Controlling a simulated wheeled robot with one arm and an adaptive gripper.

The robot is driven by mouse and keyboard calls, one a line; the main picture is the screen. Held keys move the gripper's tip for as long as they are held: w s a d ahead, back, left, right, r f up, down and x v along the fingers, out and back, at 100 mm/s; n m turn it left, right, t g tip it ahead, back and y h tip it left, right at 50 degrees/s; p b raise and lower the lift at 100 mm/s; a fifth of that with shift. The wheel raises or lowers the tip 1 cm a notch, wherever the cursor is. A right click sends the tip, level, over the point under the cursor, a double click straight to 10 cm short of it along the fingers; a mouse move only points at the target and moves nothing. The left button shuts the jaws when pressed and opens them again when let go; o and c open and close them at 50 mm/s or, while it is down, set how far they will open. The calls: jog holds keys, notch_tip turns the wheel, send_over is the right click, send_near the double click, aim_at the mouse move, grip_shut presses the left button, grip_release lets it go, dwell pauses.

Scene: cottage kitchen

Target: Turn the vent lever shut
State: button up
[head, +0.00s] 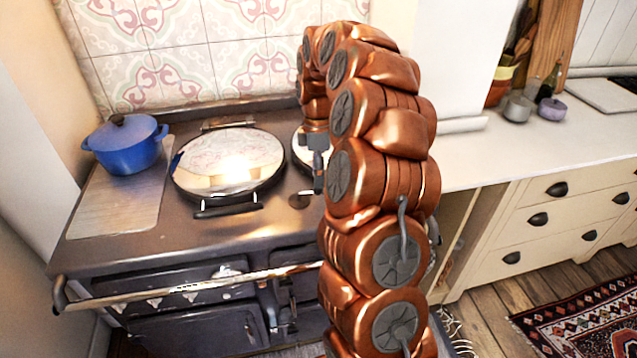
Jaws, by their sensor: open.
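The dark range cooker (250,240) fills the left and middle of the head view. I cannot pick out the vent lever for certain, and my arm hides part of the cooker. Small pale knobs (154,302) sit on its front panel behind the rail. My copper arm arches over the cooker, and my gripper (318,186) points down above the top, just right of that fitting. It is open and small in view. I see nothing between its fingers, and cannot tell whether it touches anything.
A shiny round lid (230,160) with a front handle covers the left hotplate. A second lid (301,150) is partly hidden by my arm. A blue pot (127,144) stands at the back left. A metal rail (200,287) crosses the front. A pale counter (520,150) lies right.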

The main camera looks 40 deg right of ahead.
jog(key=shift+s+a+f+p, duration=0.15)
jog(key=shift+f+p, duration=0.1)
jog(key=shift+f, duration=0.65)
jog(key=shift+s+a+f+p, duration=0.1)
jog(key=shift+s+f+p, duration=0.1)
jog(key=shift+f, duration=0.65)
jog(key=shift+c, duration=0.2)
grip_shut()
